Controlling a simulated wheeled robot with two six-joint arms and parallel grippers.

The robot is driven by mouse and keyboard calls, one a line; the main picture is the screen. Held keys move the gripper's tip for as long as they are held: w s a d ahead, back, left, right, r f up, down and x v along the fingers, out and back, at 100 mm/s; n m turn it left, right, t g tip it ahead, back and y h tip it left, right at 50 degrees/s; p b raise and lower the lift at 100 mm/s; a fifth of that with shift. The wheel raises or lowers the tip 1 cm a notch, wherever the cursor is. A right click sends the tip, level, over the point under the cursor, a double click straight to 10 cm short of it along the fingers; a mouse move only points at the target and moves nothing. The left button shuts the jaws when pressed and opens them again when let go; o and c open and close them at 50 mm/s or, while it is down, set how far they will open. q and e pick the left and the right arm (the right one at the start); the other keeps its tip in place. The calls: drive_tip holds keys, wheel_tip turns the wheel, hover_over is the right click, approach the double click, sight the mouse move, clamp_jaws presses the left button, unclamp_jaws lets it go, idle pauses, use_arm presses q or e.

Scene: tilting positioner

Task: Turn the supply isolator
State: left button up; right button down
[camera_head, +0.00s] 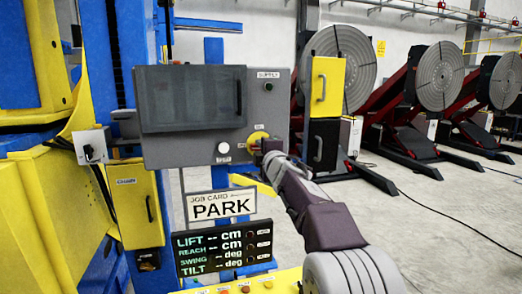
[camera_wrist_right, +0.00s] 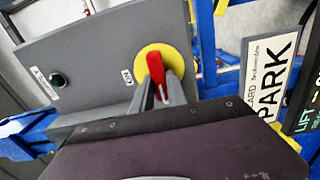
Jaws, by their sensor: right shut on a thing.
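The supply isolator is a red handle on a yellow round plate (camera_wrist_right: 172,56), on the face of a grey control box (camera_head: 180,145). In the right wrist view the red handle (camera_wrist_right: 156,69) sits between the fingers of my right gripper (camera_wrist_right: 162,92), which is shut on it. The handle lies roughly in line with the fingers, and an "ON" label (camera_wrist_right: 127,77) is beside the plate. In the head view my right gripper (camera_head: 268,148) reaches the yellow plate (camera_head: 257,139) and hides most of the handle. My left gripper is not in view.
A dark "SUPPLY" lamp (camera_head: 268,86) and a white button (camera_head: 224,148) are on the box. Below hang a "PARK" job card (camera_head: 221,206) and a readout panel (camera_head: 223,247) showing dashes. Yellow machinery (camera_head: 50,210) stands left. Grey-disc positioners (camera_head: 440,76) stand on open floor at right.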

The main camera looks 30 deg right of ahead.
drive_tip(key=shift+f, duration=0.2)
idle(0.4)
drive_tip(key=c, duration=1.3)
unclamp_jaws()
drive_tip(key=shift+r, duration=0.1)
drive_tip(key=b+v, duration=0.1)
drive_tip(key=v, duration=0.8)
